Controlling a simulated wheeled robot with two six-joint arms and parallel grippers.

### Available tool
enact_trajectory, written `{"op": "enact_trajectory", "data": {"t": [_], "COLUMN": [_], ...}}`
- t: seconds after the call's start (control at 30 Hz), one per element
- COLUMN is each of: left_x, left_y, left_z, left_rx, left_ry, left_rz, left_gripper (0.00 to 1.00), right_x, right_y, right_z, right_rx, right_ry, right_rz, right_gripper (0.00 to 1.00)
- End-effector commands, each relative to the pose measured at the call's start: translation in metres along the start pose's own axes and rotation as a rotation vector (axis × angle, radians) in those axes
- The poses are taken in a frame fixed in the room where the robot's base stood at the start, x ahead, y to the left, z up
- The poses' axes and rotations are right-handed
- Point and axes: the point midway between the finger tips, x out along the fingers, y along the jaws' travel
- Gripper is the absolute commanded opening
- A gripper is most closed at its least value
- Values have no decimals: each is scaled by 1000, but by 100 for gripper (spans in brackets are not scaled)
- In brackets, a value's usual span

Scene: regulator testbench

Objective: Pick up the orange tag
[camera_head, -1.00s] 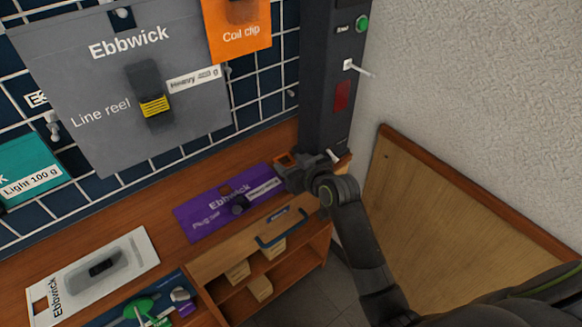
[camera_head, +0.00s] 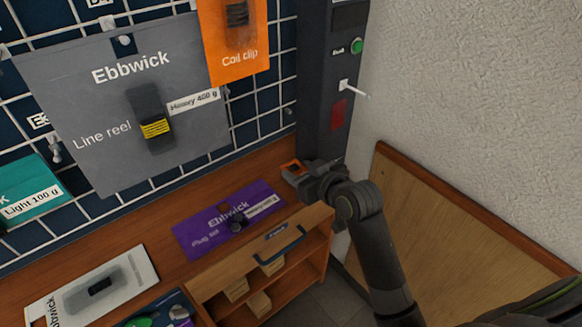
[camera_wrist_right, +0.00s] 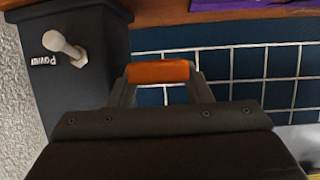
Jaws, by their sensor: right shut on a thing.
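My right gripper (camera_head: 296,172) is shut on a small orange tag (camera_head: 291,166) near the right end of the wooden counter, in front of the dark post. In the right wrist view the tag (camera_wrist_right: 158,72) spans the space between the two fingertips (camera_wrist_right: 160,82). Its outer face shows as a plain orange bar; the gripper hides the rest. I cannot tell how high it is above the counter. My left gripper is not in view.
A purple package (camera_head: 226,222) lies on the counter left of my right gripper. A wooden shelf unit (camera_head: 262,262) stands in front. The dark post (camera_head: 321,120) carries a green button and a white lever (camera_head: 352,88). A grey package (camera_head: 110,90) hangs on the grid wall.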

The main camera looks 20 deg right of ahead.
Motion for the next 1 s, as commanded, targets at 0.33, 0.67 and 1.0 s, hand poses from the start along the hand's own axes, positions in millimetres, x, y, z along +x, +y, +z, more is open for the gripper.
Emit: {"op": "enact_trajectory", "data": {"t": [0.33,0.67,1.0], "left_x": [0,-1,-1], "left_y": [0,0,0], "left_z": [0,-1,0], "left_rx": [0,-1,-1], "left_ry": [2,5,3], "left_rz": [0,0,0], "left_gripper": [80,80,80], "right_x": [-91,-136,-144], "right_y": [9,13,13], "right_z": [39,57,60], "right_rx": [-5,-2,0], "right_ry": [-5,-2,-1], "right_rz": [1,0,-1], "right_gripper": [23,23,23]}}
